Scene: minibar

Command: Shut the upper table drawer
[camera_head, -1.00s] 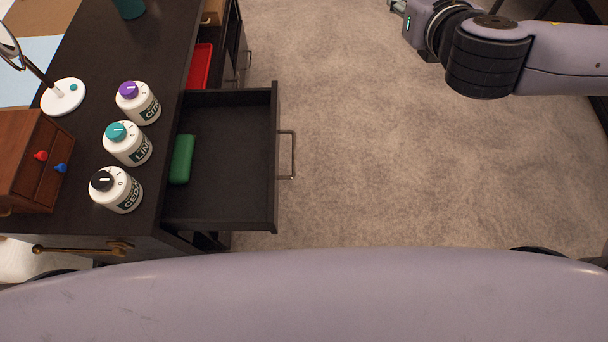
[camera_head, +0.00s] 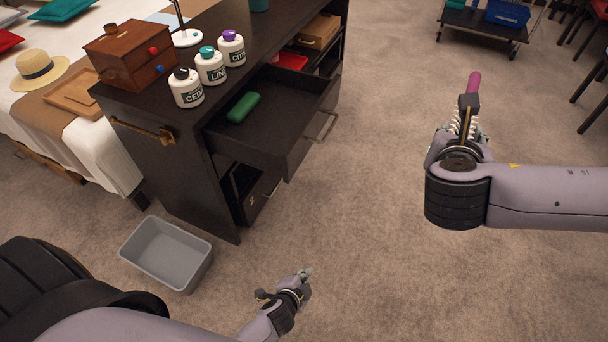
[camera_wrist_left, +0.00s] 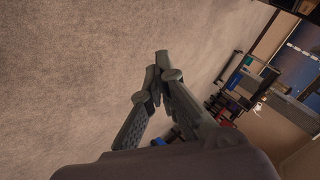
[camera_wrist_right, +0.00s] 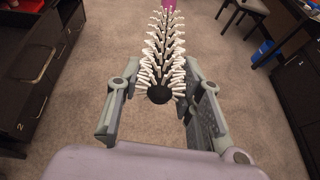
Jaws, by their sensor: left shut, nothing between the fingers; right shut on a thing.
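The upper table drawer (camera_head: 275,130) stands pulled out from the dark table (camera_head: 190,131), with a metal handle (camera_head: 326,125) on its front. A green case-like object (camera_head: 243,107) lies inside it. My left gripper (camera_head: 306,273) is shut and empty, low over the carpet in front of the table and apart from the drawer. It also shows shut in the left wrist view (camera_wrist_left: 161,57). My right gripper (camera_head: 468,125) is shut on a brush with white bristles (camera_wrist_right: 163,50) and a pink handle (camera_head: 474,83), well to the right of the drawer.
A lower drawer (camera_head: 262,197) also stands somewhat out. White bottles (camera_head: 211,67) and a wooden box (camera_head: 130,55) stand on the table. A grey bin (camera_head: 167,254) is on the floor at its near end. A cart (camera_head: 485,25) stands far off. The carpet between the arms is clear.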

